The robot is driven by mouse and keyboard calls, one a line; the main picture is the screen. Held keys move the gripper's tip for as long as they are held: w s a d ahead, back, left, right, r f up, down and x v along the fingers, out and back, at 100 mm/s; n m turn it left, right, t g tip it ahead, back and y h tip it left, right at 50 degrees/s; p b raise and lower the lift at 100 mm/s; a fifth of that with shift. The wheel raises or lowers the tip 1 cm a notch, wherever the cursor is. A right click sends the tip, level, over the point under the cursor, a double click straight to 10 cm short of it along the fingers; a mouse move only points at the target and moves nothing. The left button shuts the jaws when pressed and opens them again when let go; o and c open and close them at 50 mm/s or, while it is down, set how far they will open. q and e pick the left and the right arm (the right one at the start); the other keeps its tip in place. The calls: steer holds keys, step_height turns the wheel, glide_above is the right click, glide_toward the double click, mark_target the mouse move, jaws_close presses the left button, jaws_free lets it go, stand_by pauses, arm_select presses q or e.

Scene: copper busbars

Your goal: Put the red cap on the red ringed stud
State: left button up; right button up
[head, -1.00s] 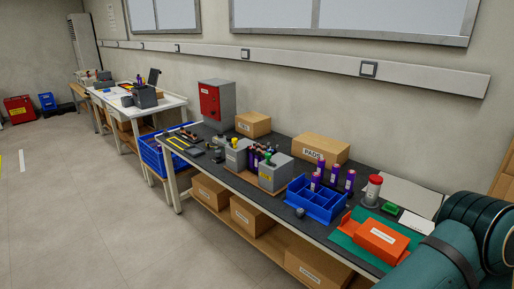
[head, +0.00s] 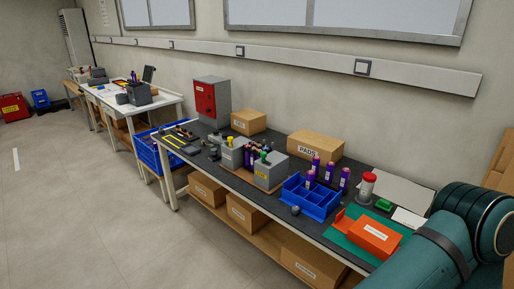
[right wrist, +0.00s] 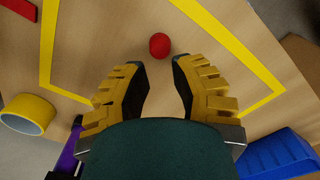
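In the right wrist view a small round red piece, likely the red cap (right wrist: 160,46), lies on a tan wooden surface (right wrist: 95,40) between yellow strips. My right gripper (right wrist: 158,72) is open, its two yellow-ribbed fingers apart and nothing between them. The red piece is just beyond the fingertips, near the middle of the gap. In the head view two grey blocks, a left one (head: 230,157) and a right one (head: 269,175), stand on the dark bench, with yellow and green tops showing. I cannot make out a red ringed stud. My left gripper is out of view.
A yellow ring-shaped piece (right wrist: 28,115), a purple cylinder (right wrist: 70,150) and a blue bin (right wrist: 278,156) lie around my right gripper. The bench also holds a blue divided tray (head: 311,197), a red-topped container (head: 367,187), an orange box (head: 374,237) and cardboard boxes.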

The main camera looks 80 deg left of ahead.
step_height(320, 180, up, 12)
stand_by(0.5)
